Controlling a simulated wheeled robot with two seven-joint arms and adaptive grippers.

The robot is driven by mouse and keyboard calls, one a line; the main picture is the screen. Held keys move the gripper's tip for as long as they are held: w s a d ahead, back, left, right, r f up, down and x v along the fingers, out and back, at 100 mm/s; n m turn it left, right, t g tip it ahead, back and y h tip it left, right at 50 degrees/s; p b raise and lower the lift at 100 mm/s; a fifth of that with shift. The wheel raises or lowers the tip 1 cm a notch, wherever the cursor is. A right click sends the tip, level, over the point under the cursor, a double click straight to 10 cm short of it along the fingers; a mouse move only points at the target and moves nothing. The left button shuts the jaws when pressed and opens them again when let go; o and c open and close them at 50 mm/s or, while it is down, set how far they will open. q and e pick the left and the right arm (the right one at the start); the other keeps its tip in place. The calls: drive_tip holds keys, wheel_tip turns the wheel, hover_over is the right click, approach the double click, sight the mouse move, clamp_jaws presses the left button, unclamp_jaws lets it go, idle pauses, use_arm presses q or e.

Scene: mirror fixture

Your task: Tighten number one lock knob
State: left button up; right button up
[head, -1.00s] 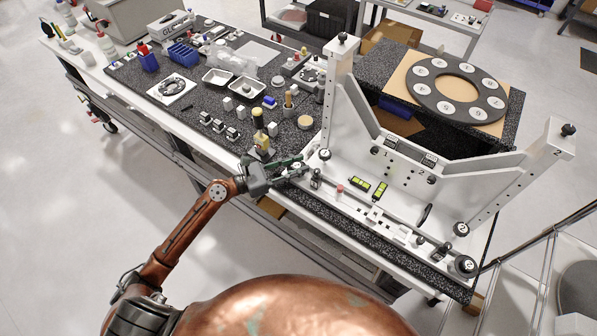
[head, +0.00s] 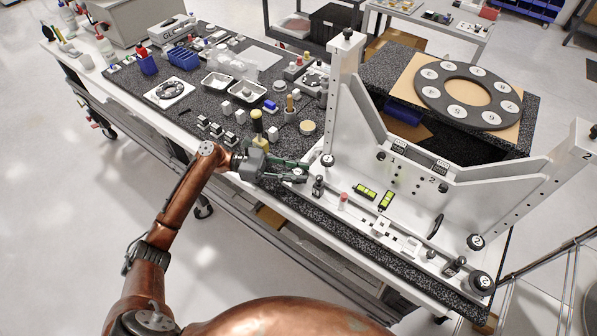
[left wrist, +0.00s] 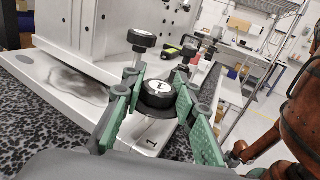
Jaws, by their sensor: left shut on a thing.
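The number one lock knob (left wrist: 159,93) is a round black knob with a white cap marked 1. It sits upright on the white base plate beside a printed 1 (left wrist: 151,142). My left gripper (head: 298,172) reaches it from the left at the near-left end of the fixture's base rail. In the left wrist view its green-padded fingers stand on both sides of the knob, shut on it. In the head view the fingers partly hide the knob. My right gripper is not in view.
The white mirror fixture (head: 345,110) rises behind the knob. A black-headed post (head: 318,186) stands close to the right of the gripper. Yellow levels (head: 385,200) lie farther right, and another large knob (head: 481,282) sits at the far right.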

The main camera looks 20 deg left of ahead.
use_arm(q)
drive_tip(key=shift+f, duration=0.1)
idle(0.3)
drive_tip(key=o, duration=1.2)
drive_tip(key=a, duration=0.8)
drive_tip(key=s+a, duration=0.1)
drive_tip(key=a, duration=0.3)
